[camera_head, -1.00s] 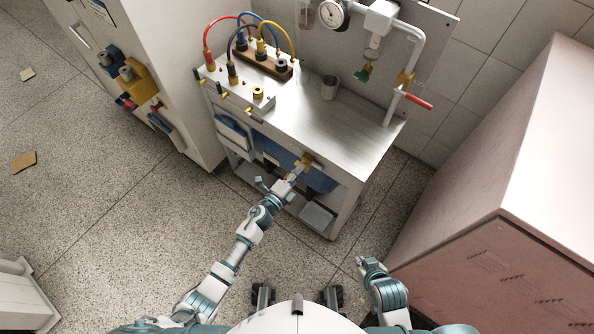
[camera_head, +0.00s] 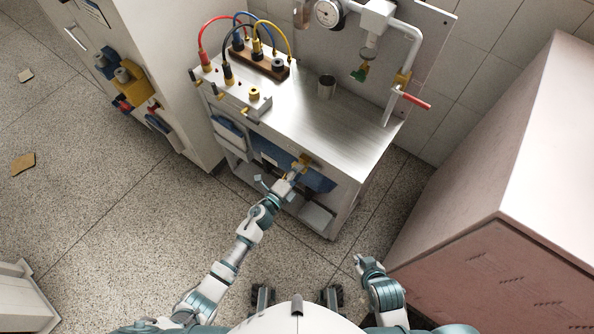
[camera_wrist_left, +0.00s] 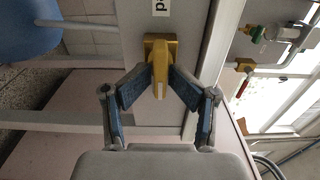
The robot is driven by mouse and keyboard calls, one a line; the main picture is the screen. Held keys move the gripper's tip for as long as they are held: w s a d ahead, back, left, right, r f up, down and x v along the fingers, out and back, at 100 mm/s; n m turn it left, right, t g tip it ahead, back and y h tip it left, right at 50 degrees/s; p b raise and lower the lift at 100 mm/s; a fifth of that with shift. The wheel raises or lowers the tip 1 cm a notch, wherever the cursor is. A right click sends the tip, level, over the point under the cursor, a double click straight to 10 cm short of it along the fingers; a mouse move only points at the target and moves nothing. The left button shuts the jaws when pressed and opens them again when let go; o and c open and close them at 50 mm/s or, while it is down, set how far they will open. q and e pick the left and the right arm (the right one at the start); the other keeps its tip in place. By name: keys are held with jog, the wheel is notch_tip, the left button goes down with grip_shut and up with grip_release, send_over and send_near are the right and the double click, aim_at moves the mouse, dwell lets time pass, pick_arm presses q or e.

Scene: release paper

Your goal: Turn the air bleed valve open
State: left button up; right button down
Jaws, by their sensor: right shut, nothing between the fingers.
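A yellow valve fitting (camera_head: 304,162) with a flat handle sits on the front edge of the metal workbench (camera_head: 318,115). In the left wrist view the yellow handle (camera_wrist_left: 159,75) stands between the two blue finger pads. My left gripper (camera_head: 296,172) is closed in on this handle, with a fingertip against each side; it also shows in the left wrist view (camera_wrist_left: 160,72). A partly cut-off label (camera_wrist_left: 160,7) is beside the fitting. My right gripper (camera_head: 362,261) is shut and empty, low in front of me, away from the bench.
A pipe with a gauge (camera_head: 327,13) and a red lever (camera_head: 416,101) rises at the back of the bench. A pink cabinet (camera_head: 480,240) is on the right.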

pick_arm(q)
jog(key=shift+s, duration=0.15)
pick_arm(e)
jog(key=shift+s+d, duration=0.1)
jog(key=shift+d, duration=0.2)
pick_arm(q)
jog(key=shift+a, duration=0.3)
pick_arm(e)
jog(key=shift+a, duration=0.3)
pick_arm(q)
jog(key=v, duration=1.2)
jog(key=shift+f, duration=0.15)
